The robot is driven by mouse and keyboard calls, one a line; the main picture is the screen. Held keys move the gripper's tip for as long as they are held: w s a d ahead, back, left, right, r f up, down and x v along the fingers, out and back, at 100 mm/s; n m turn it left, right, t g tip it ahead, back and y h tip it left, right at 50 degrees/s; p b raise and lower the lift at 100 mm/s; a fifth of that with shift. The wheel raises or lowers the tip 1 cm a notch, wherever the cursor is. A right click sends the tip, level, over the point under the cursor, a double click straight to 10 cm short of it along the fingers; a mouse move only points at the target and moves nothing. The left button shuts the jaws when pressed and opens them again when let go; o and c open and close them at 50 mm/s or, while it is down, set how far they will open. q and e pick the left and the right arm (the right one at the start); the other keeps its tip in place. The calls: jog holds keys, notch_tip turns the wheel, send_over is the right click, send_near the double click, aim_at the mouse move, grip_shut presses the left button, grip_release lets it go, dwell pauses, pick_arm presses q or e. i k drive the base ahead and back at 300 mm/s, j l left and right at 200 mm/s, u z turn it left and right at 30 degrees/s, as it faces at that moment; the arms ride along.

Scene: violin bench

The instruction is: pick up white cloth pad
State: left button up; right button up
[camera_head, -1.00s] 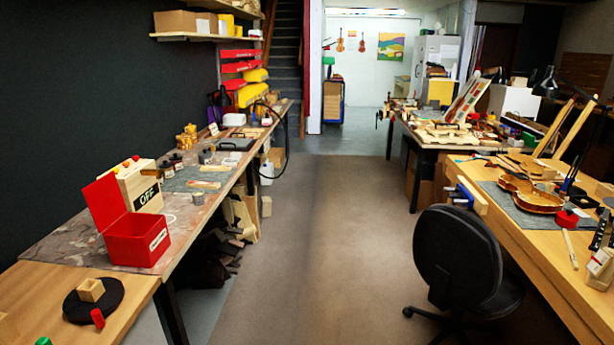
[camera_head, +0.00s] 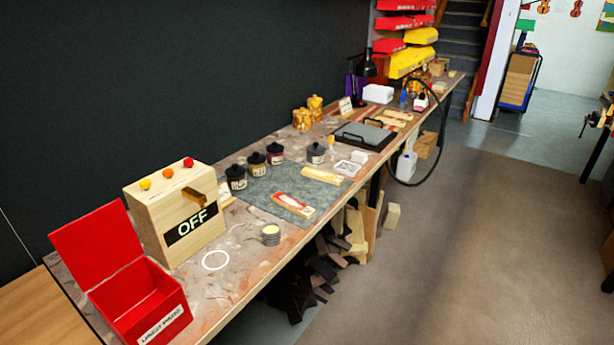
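A small white block-like thing (camera_head: 359,156) lies on the left bench beside a white shallow dish (camera_head: 347,168). It may be the white cloth pad, but it is too small to tell. A larger white box-shaped thing (camera_head: 378,94) sits further back on the bench. An open red box (camera_head: 140,306) labelled for used pads stands at the near end, with its lid up. Neither of my grippers is in view.
The long bench (camera_head: 237,240) runs along the dark wall. It holds a wooden OFF box (camera_head: 177,212), a grey mat (camera_head: 262,190), several dark jars (camera_head: 257,164), a round tin (camera_head: 271,235) and a black-handled tray (camera_head: 362,135). A black hose hangs off the edge. Floor (camera_head: 470,240) at right is clear.

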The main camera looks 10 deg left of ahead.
aim_at(361, 157)
jog(key=i+u, duration=0.35)
jog(key=i, duration=0.55)
